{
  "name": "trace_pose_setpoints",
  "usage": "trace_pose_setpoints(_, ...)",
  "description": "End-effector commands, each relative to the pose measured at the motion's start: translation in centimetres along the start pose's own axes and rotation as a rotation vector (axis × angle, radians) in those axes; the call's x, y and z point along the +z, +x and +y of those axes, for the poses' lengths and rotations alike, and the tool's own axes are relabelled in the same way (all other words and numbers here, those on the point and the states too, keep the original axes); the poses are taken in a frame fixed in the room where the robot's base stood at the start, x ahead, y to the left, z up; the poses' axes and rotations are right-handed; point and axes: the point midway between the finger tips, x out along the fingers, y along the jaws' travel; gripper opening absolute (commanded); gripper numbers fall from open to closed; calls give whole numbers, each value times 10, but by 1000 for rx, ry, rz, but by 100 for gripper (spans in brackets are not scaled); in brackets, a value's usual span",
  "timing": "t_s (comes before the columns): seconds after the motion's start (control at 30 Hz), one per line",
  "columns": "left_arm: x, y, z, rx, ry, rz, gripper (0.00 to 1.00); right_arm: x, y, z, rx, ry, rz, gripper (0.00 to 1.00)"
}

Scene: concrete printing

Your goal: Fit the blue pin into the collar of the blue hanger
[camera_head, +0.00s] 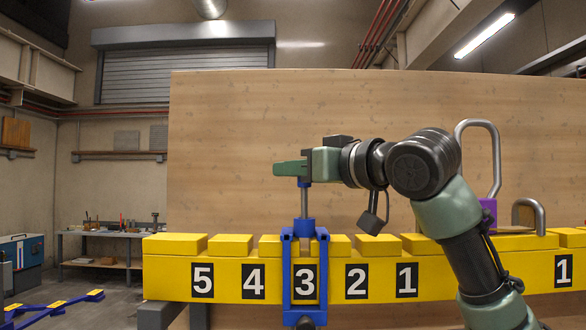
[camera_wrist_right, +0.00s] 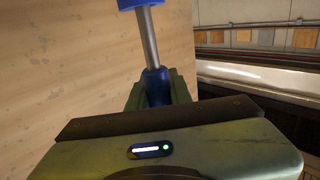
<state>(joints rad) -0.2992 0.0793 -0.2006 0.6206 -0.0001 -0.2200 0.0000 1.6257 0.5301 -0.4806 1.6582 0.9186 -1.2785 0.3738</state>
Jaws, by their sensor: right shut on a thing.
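The blue pin (camera_head: 304,203) stands upright, with a blue upper end and a bare metal shaft. My right gripper (camera_head: 304,171) is shut on its upper end, above the yellow beam. The blue hanger (camera_head: 287,265) straddles the beam over the number 3 plate. A blue cylindrical part (camera_head: 304,227) surrounds the lower shaft at the hanger's top; I cannot tell whether it is the collar or part of the pin, nor how deep the pin sits. In the right wrist view the pin's shaft (camera_wrist_right: 149,40) runs from the jaws to a blue part. My left gripper is not in view.
The yellow beam (camera_head: 227,265) carries number plates and raised yellow blocks. A large wooden panel (camera_head: 230,130) stands behind it. Metal handles (camera_head: 496,160) rise at the right, near a purple block (camera_head: 488,211). Blue parts (camera_head: 50,305) lie at the lower left.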

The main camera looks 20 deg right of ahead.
Motion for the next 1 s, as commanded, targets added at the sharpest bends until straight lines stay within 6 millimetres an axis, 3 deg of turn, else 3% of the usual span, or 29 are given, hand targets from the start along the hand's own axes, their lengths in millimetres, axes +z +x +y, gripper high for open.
trace_pose_setpoints(1.0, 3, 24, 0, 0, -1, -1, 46, 32, 0, 0, 0, 0, 1, 0)
